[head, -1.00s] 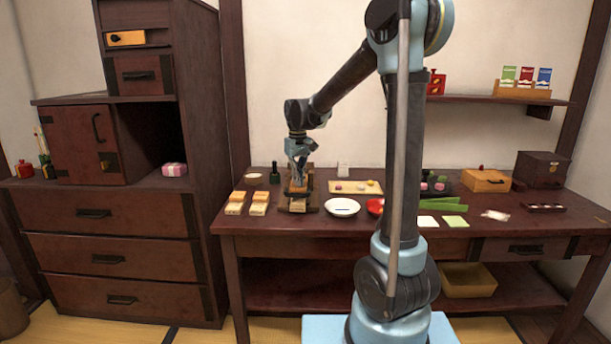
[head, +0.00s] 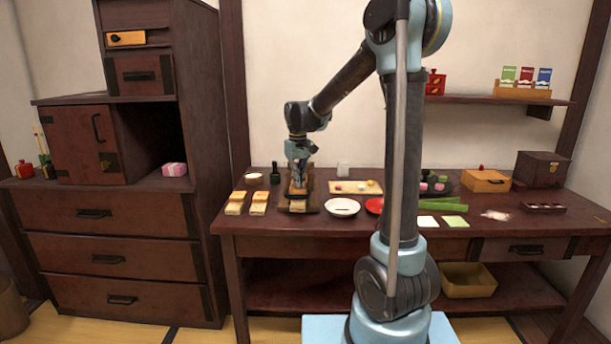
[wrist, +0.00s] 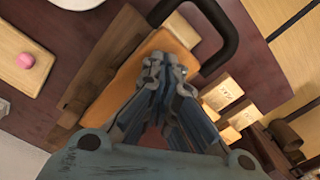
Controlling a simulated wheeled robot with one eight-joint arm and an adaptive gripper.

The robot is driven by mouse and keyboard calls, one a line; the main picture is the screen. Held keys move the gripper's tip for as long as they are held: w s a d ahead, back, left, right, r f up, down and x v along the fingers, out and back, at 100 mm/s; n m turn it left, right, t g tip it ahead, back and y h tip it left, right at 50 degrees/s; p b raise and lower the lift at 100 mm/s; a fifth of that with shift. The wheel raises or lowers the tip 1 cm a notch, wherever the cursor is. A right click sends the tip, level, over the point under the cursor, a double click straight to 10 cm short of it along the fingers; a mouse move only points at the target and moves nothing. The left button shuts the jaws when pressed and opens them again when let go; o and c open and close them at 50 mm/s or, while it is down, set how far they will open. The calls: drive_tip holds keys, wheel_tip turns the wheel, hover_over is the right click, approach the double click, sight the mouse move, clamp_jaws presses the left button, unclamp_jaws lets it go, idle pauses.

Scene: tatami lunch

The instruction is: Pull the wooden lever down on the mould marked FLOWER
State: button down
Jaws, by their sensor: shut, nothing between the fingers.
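My gripper (head: 299,180) is shut and empty, pointing down over a wooden press-like mould (head: 298,206) at the left part of the table. In the wrist view its closed fingertips (wrist: 166,66) are over an orange-tan wooden piece (wrist: 178,55) of this mould, which looks like its lever; I cannot tell whether they touch. A dark brown wooden part (wrist: 92,75) lies beside it, and a black looped handle (wrist: 232,38) shows at one end. Two pale wooden blocks (head: 236,203) (head: 259,203) stand to the left. No FLOWER marking is readable, and my gripper hides part of the mould.
A white plate (head: 342,207) is just right of the mould. A tray with small sweets (head: 354,188) lies behind it. A dark bottle (head: 275,175) and a small bowl (head: 253,178) stand at the back left. A tall cabinet (head: 205,150) borders the table's left.

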drive_tip(key=shift+f, duration=0.5)
idle(0.8)
drive_tip(key=shift+s+f, duration=0.15)
idle(0.8)
drive_tip(key=shift+r, duration=3.55)
